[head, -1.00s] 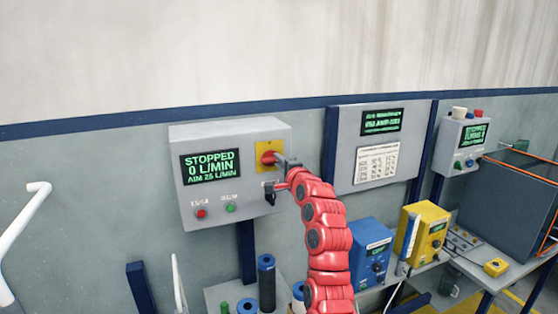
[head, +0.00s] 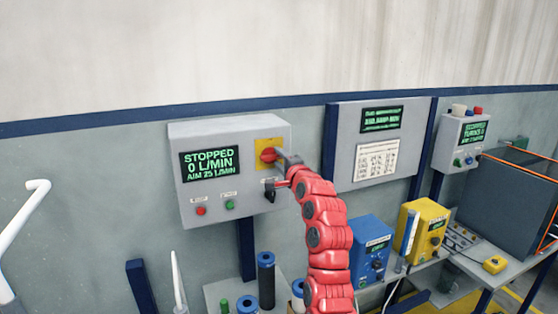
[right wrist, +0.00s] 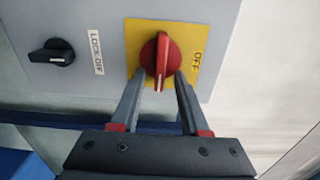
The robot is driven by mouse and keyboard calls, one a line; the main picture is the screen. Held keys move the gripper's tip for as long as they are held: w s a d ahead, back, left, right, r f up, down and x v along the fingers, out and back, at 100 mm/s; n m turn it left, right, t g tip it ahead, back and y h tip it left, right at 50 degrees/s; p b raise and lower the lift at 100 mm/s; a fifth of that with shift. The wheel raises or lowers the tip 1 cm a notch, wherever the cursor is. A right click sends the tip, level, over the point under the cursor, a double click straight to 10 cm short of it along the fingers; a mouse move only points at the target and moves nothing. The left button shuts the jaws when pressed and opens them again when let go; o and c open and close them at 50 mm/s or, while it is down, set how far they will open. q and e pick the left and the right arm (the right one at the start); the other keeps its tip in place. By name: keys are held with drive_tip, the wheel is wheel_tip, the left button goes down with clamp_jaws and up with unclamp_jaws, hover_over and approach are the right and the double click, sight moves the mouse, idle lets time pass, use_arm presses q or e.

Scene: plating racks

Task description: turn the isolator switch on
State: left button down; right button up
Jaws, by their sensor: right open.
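The isolator switch is a red rotary knob (head: 267,155) on a yellow plate (right wrist: 188,44), at the right side of a grey control box (head: 225,136). In the right wrist view the red knob (right wrist: 161,58) lines up with the word OFF in that picture's upright direction. My right gripper (right wrist: 159,80) is open, with its fingertips on either side of the knob's near end; I cannot tell whether they touch it. In the head view my right gripper (head: 284,165) partly covers the plate. My left gripper is not in view.
A black LOCK-OFF knob (right wrist: 52,55) sits beside the switch plate. The box's display (head: 210,163) reads STOPPED, 0 L/MIN, AIM 25 L/MIN. Red (head: 201,211) and green (head: 230,204) buttons are below it. Blue (head: 371,249) and yellow (head: 424,229) units stand lower right.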

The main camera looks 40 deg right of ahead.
drive_tip(key=shift+s+a+f, duration=0.1)
drive_tip(key=shift+s+f, duration=0.05)
drive_tip(key=shift+s, duration=0.3)
drive_tip(key=b+v, duration=0.6)
drive_tip(key=v, duration=1)
drive_tip(key=shift+b, duration=0.35)
drive_tip(key=shift+a, duration=0.1)
